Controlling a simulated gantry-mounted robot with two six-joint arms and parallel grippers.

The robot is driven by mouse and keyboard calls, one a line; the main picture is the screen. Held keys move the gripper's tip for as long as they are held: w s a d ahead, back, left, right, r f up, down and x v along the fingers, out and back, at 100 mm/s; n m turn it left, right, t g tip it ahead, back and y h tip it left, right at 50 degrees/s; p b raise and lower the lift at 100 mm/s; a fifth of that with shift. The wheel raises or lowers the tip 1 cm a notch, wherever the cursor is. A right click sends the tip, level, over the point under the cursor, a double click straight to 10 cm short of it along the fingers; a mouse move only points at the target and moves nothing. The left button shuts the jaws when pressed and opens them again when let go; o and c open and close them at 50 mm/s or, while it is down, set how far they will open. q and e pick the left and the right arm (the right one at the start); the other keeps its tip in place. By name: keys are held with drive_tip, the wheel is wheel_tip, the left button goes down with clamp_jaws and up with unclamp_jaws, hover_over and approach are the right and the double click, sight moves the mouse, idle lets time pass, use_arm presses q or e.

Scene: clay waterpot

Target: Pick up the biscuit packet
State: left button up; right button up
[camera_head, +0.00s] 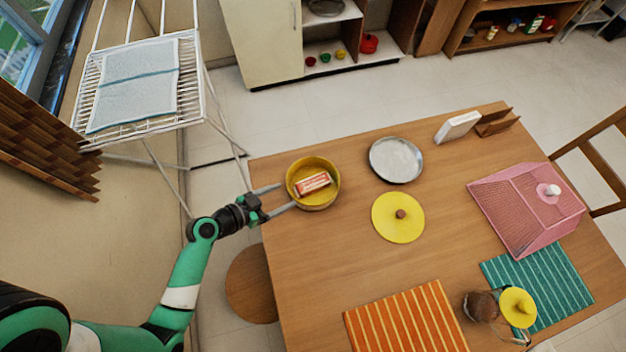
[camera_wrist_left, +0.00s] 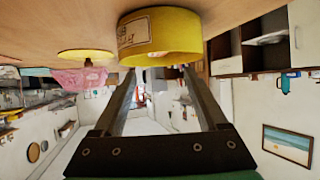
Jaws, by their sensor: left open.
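The biscuit packet (camera_head: 313,183) is small, red and cream, and lies inside a round yellow bowl (camera_head: 325,204) near the table's left edge in the head view. My left gripper (camera_head: 286,196) is open and empty, its fingers pointing at the bowl's left side. In the left wrist view the bowl (camera_wrist_left: 172,33) appears just past my open fingers (camera_wrist_left: 158,72), with a pale label on its wall. My right gripper is not in view.
On the wooden table (camera_head: 320,260), a yellow lid (camera_head: 398,217) and a metal plate (camera_head: 396,160) lie right of the bowl. A pink mesh cover (camera_head: 522,208) and striped mats (camera_head: 405,320) are farther right. A drying rack (camera_head: 140,85) stands left of the table.

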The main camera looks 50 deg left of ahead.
use_arm(q)
drive_tip(key=b, duration=0.1)
approach(312, 183)
drive_tip(key=x, duration=0.3)
drive_tip(key=b+x, duration=0.1)
drive_tip(key=x, duration=0.4)
drive_tip(key=shift+w, duration=0.1)
clamp_jaws()
